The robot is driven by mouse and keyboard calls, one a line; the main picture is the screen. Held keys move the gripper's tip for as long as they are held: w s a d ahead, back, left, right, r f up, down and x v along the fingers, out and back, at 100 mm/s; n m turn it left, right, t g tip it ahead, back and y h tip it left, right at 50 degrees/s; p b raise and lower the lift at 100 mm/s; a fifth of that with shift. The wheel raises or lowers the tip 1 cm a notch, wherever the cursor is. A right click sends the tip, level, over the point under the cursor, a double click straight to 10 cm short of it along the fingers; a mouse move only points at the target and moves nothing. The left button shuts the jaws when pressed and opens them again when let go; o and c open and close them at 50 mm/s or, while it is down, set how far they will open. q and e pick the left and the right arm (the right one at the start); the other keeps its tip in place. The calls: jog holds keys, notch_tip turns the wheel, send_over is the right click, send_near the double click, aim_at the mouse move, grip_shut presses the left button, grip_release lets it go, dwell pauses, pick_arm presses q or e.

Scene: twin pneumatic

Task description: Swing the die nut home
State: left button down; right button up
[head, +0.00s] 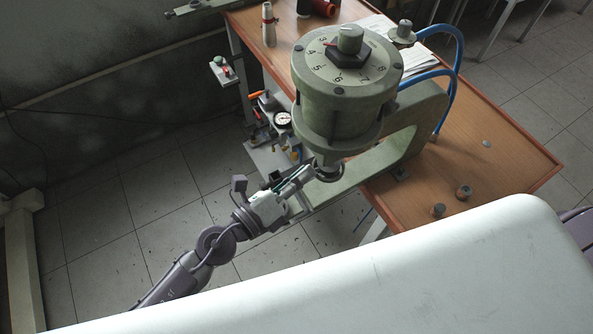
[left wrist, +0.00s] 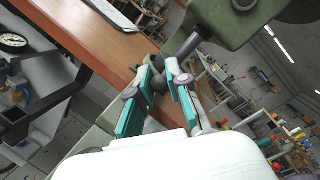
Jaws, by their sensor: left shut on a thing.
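The green press head (head: 345,90) overhangs the table's left edge, with a numbered dial on top. Below it a dark metal ring (head: 329,172), seemingly the die nut, sits around the ram. My left gripper (head: 306,174) reaches up from the lower left to just beside this ring. In the left wrist view its two green-padded fingers (left wrist: 160,78) are closed around a dark round knob (left wrist: 159,84). A dark rod (left wrist: 188,46) runs near the fingertips towards the green press body (left wrist: 235,22); whether it joins the knob is hard to tell. My right gripper is out of view.
The brown table (head: 470,150) holds two small dark cylinders (head: 464,191), papers and a pale bottle (head: 269,25). Blue hoses (head: 458,50) loop behind the press. Bare tiled floor lies left of my arm.

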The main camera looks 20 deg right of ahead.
pick_arm(q)
jog(key=c, duration=1.1)
grip_release()
jog(key=shift+s+a+f, duration=0.1)
jog(key=shift+s+a, duration=0.1)
jog(key=shift+a, duration=0.3)
jog(key=v, duration=1.1)
